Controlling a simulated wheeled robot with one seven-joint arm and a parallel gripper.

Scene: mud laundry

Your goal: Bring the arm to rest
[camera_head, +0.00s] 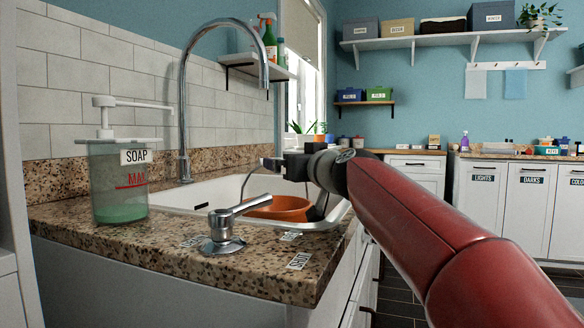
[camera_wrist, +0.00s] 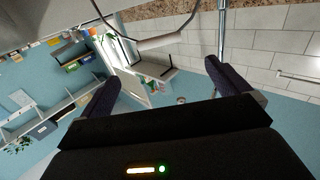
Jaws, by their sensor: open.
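My gripper (camera_head: 272,164) is at the end of my red arm, over the white sink (camera_head: 175,196). My arm reaches in from the lower right of the head view. It hides part of the sink's right side and the floor behind it.
A tall chrome faucet (camera_head: 184,110) rises behind the sink, left of my gripper. A wall shelf (camera_head: 262,72) holds bottles. White cabinets (camera_head: 500,195) stand at the far right.

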